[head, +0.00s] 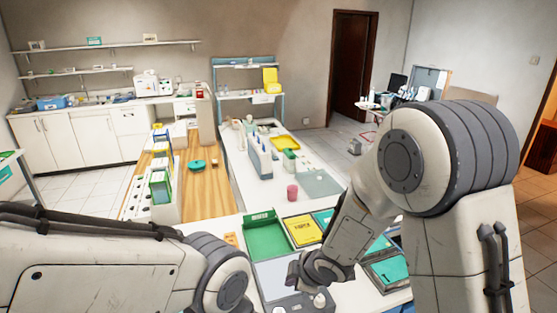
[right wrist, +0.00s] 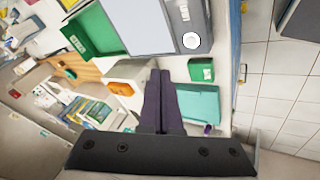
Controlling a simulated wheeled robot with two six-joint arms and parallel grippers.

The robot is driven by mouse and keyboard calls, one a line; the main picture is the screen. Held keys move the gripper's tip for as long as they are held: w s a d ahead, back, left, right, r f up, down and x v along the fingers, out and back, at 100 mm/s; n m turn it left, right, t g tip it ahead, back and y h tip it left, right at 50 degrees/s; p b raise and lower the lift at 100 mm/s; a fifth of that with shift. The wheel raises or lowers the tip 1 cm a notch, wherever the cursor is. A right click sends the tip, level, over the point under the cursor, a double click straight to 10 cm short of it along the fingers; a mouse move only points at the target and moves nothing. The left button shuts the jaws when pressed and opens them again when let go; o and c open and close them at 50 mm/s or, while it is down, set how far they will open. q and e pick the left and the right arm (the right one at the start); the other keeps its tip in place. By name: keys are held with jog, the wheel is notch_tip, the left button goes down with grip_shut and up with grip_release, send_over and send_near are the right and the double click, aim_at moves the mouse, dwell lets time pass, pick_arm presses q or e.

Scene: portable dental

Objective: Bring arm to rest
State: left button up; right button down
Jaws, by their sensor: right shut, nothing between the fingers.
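My right arm (head: 440,170) fills the right side of the head view, bent down toward the table. Its gripper (head: 298,280) hangs over the near part of the table, close to a grey flat device. In the right wrist view the two dark fingers (right wrist: 163,78) lie together, shut with nothing between them. My left arm (head: 110,265) crosses the lower left of the head view. Its gripper is out of the picture.
A green tray (head: 266,240), a yellow folder (head: 302,230) and teal-topped boxes (head: 392,270) lie around the right gripper. A pink cup (head: 292,192) stands farther back.

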pick_arm(q)
notch_tip(320, 180, down, 3)
jog(key=shift+r+b, duration=0.2)
jog(key=shift+b, duration=0.85)
pick_arm(e)
jog(key=s+r+m+g+h, duration=0.1)
jog(key=s+r+m, duration=0.3)
jog(key=s, duration=0.8)
jog(key=s+d+r+m+g+h, duration=0.1)
jog(key=s+r+m+g, duration=0.3)
jog(key=s, duration=0.9)
jog(key=shift+s+d+r+m+h, duration=0.2)
jog(key=shift+s+d+m+h, duration=0.1)
jog(key=shift+m, duration=0.5)
pick_arm(q)
jog(key=shift+d, duration=0.1)
pick_arm(e)
jog(key=shift+w, duration=0.1)
